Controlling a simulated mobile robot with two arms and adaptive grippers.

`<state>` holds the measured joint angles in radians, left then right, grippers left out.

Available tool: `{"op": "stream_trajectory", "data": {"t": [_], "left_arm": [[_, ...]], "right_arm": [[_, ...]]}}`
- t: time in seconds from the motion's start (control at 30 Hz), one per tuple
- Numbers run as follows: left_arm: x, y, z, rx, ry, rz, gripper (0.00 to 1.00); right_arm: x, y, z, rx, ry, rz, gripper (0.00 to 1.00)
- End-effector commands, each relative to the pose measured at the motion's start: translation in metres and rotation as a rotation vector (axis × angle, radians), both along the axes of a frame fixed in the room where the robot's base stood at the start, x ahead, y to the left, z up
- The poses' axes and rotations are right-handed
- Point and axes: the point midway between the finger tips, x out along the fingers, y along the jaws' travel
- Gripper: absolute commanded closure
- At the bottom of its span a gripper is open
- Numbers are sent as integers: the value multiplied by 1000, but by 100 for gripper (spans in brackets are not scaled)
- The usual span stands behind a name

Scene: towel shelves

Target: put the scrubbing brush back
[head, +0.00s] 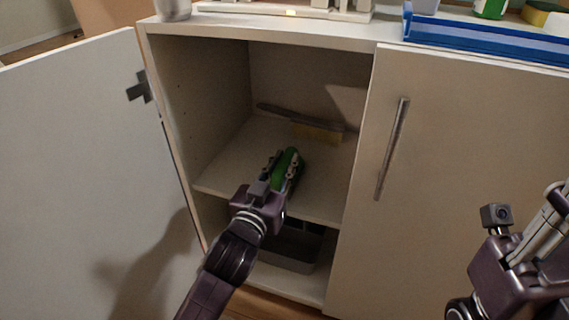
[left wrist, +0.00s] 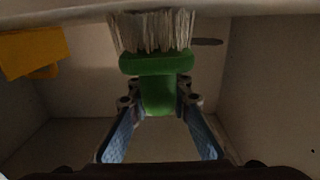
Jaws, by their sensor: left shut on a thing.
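The scrubbing brush (head: 291,158) is green and sits in my left gripper (head: 281,173), inside the open left side of the cabinet, over the upper shelf board (head: 255,165). In the left wrist view the brush (left wrist: 157,62) shows a green body with pale bristles, and the fingers of my left gripper (left wrist: 160,108) are shut on its handle from both sides. The bristles are close to a pale surface; I cannot tell if they touch it. My right gripper (head: 545,228) is partly in view at the right edge, outside the cabinet; its fingertips are not clear.
The left door (head: 75,170) stands open; the right door (head: 450,170) is shut. A grey bin (head: 290,262) sits below. A blue tray (head: 480,42) is on top. The shelf's left part is clear.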

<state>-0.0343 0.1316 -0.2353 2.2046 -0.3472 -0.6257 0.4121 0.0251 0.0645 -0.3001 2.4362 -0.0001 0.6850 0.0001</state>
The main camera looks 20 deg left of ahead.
Motion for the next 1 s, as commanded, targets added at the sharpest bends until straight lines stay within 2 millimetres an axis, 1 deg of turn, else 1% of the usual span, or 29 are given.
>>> {"op": "stream_trajectory", "data": {"t": [0.1,0.13,0.27,0.5,0.6,0.67,0.77,0.87,1.0], "left_arm": [[0,0,-3,0,-1,0,100],[0,0,-3,0,-1,0,79],[0,0,-3,0,0,0,64],[0,0,-3,0,0,0,64],[0,0,1,1,-1,0,64],[-4,0,0,-1,2,0,64],[-15,0,1,-2,3,-1,64],[-32,1,1,-1,5,1,64],[-56,2,1,-3,4,1,64]], "right_arm": [[0,0,0,0,-2,0,75],[0,0,0,0,-3,0,75],[0,0,0,-1,-3,0,75],[-1,0,1,-1,-3,0,75],[-1,0,2,-1,-4,0,75],[-1,0,3,1,-6,0,75],[-2,-1,5,3,-5,1,75],[-2,-2,5,8,6,3,75],[2,-2,-1,8,36,3,75]]}}
